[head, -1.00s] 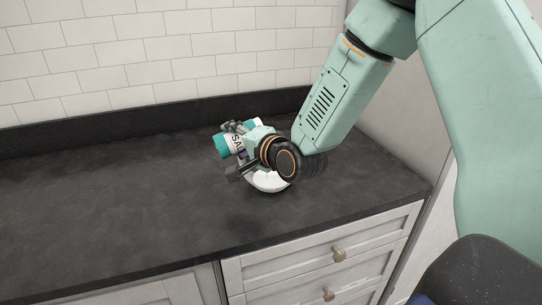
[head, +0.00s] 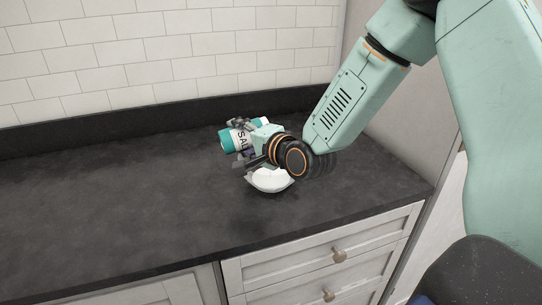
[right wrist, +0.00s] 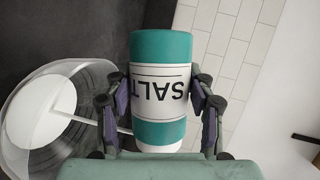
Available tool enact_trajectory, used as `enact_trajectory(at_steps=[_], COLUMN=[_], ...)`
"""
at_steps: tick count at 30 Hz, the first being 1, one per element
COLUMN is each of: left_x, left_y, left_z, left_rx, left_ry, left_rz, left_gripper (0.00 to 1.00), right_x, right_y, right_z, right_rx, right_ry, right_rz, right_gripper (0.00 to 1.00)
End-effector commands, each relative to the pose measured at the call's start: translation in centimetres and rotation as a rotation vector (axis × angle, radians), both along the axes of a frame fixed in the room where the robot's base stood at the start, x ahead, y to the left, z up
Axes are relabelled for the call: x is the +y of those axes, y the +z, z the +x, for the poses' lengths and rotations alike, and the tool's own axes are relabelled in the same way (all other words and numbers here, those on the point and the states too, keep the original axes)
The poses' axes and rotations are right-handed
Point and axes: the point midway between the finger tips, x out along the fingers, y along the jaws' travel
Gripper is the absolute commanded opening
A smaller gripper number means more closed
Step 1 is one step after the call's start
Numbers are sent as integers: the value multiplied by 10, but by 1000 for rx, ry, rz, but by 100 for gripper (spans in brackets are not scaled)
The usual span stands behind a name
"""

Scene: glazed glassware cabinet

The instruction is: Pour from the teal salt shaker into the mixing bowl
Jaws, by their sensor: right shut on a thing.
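The teal salt shaker (head: 228,141) has a white band lettered SALT. My right gripper (head: 243,141) is shut on its middle and holds it tilted, nearly on its side, above the counter. In the right wrist view the shaker (right wrist: 161,48) stands between the two fingers of the right gripper (right wrist: 161,95), its lettering upside down. The white mixing bowl (head: 268,181) sits on the counter below and in front of the gripper, partly hidden by the wrist. In the right wrist view the bowl (right wrist: 28,105) is at the left. No contents or falling salt can be made out. My left gripper is not in view.
The dark countertop (head: 110,195) is clear to the left. A raised back edge (head: 90,133) and a tiled wall (head: 150,60) stand behind. Drawers (head: 320,250) are below the front edge, and a pale side panel (head: 400,135) closes off the right.

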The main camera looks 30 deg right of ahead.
Motion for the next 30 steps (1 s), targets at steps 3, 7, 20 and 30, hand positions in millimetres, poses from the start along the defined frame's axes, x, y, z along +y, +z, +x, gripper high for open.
enact_trajectory(at_steps=[3, 7, 20, 30], left_x=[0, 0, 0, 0], left_y=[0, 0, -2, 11], left_z=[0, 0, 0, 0], left_rx=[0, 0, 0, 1], left_ry=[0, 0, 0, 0], left_rz=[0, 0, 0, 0], left_gripper=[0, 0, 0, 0], right_x=[-1, -3, -3, 15], right_y=[2, 2, 2, -1], right_z=[0, -1, -1, 4], right_rx=[-5, -9, -13, 41], right_ry=[-1, 0, 1, 2], right_rz=[13, 28, 51, -184], right_gripper=[16, 16, 16, 16])
